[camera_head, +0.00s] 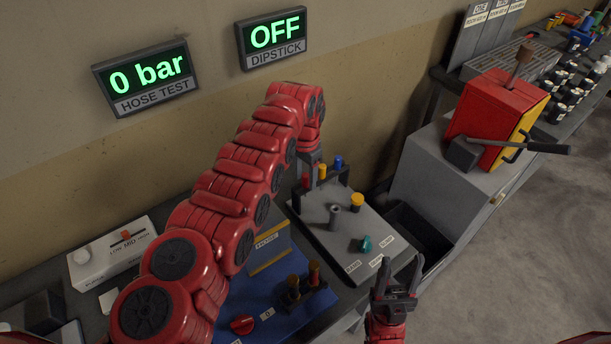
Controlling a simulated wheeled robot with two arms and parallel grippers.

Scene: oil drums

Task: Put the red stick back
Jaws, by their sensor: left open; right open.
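A small red-topped stick (306,181) stands at the back left of a grey board (340,246), in a row with a yellow-topped stick (322,172) and a blue-topped stick (338,162). My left gripper (313,172) points down at this row, close to the red and yellow tops. Its open fingers are small and dark here, and I cannot tell whether they touch the red stick. My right gripper (397,283) is open and empty, in front of the board's right front corner. The lower part of the red stick is hidden.
A grey upright tube (335,216), a yellow knob (357,201) and a teal knob (366,244) are on the board. The wall sign (274,37) reads OFF DIPSTICK; another (147,77) reads 0 bar. A red box (490,118) stands on the right-hand cabinet.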

